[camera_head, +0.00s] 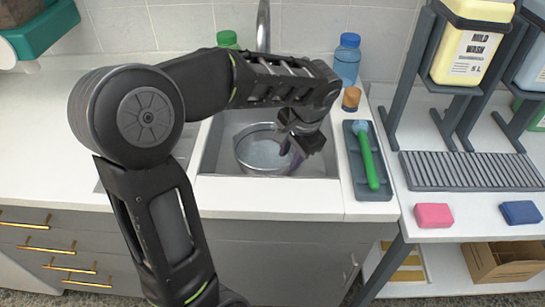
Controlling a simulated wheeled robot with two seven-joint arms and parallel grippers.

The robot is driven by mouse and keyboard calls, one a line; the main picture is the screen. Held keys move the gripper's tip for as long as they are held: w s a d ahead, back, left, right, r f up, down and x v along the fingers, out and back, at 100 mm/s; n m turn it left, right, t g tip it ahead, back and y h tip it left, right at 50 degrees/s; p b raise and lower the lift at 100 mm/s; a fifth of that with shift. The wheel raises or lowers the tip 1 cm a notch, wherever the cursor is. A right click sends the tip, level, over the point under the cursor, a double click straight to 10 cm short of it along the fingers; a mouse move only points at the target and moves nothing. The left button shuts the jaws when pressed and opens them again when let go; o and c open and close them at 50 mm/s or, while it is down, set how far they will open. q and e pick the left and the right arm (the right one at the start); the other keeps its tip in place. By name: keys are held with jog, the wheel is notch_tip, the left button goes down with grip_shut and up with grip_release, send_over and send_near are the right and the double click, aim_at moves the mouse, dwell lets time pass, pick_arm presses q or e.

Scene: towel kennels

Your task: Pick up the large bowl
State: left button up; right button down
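The large bowl (262,160) is a round metal bowl standing in the sink basin (212,160). My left gripper (290,154) reaches down over the bowl's right side, its fingers at or just above the rim. The wrist hides the fingertips in part, so I cannot tell whether they touch the bowl or how far apart they are. My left arm comes across from the left and covers part of the sink's back edge. My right gripper does not show.
A grey tray (357,184) with a green-handled brush (367,158) lies right of the sink. A blue bottle (346,62) and a green-capped bottle (227,40) stand behind. A pink sponge (433,215) and a blue sponge (520,212) lie on the right table. The left counter is clear.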

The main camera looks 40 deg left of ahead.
aim_at(284, 169)
pick_arm(q)
jog(key=shift+s+r, duration=0.1)
jog(key=shift+x, duration=1.35)
jog(key=x, duration=0.5)
jog(key=shift+a, duration=0.25)
jog(key=shift+c, duration=0.4)
grip_shut()
dwell(0.6)
